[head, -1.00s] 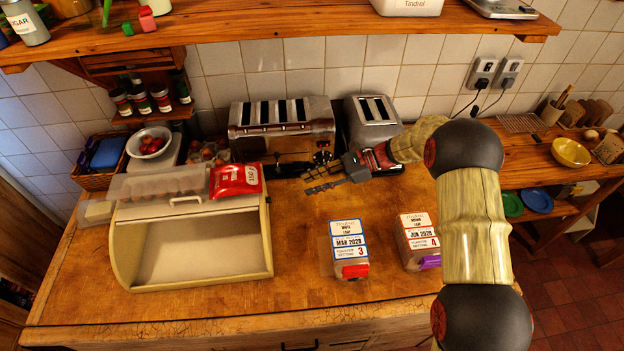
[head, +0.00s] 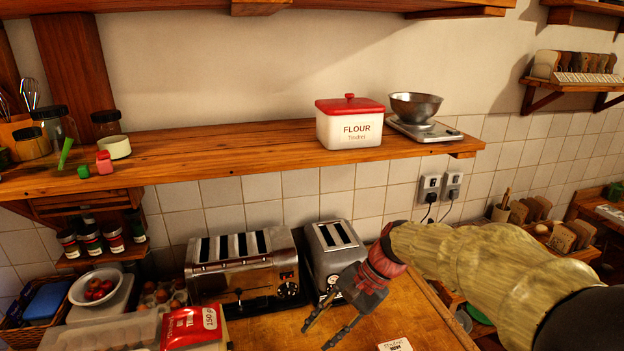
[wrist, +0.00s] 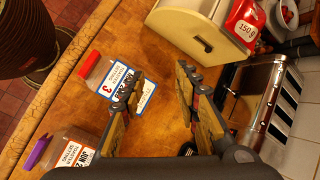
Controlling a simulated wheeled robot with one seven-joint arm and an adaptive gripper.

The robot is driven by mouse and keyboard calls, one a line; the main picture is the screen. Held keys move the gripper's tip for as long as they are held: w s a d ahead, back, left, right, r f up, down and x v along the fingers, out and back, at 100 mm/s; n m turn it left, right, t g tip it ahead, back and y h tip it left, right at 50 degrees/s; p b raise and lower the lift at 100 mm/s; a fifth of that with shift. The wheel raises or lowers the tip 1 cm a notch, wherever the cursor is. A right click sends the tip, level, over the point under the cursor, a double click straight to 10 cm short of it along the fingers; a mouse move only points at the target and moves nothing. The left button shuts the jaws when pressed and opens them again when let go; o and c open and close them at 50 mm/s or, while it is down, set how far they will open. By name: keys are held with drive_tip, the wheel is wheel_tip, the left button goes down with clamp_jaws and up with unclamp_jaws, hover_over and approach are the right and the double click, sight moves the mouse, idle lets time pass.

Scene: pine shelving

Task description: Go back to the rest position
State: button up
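My gripper (head: 326,325) hangs over the wooden worktop (head: 416,314), in front of the two-slot toaster. In the head view only a label's top edge (head: 395,345) shows.
A four-slot toaster (head: 243,262) and a two-slot toaster (head: 335,250) stand against the tiles. The bread bin (wrist: 190,32) carries a red packet (head: 190,327). Above, a shelf (head: 225,155) holds a flour tin (head: 349,125) and a scale (head: 424,131) with a bowl.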

drive_tip(key=s+d+r+n+t+h+b, duration=0.1)
drive_tip(key=s+d+n+t+h, duration=0.2)
drive_tip(key=s+d, duration=0.5)
drive_tip(key=s+d+r+n+t+h+b, duration=0.1)
drive_tip(key=s+d+n+t+h+b, duration=0.1)
drive_tip(key=s+d, duration=0.6)
drive_tip(key=s+n+t+h, duration=0.1)
drive_tip(key=s+n, duration=0.1)
drive_tip(key=shift+s+d+r+n+t+h+b, duration=0.2)
drive_tip(key=shift+d+r+n+t+h+b, duration=0.1)
drive_tip(key=shift+d+t, duration=0.1)
drive_tip(key=shift+a, duration=0.15)
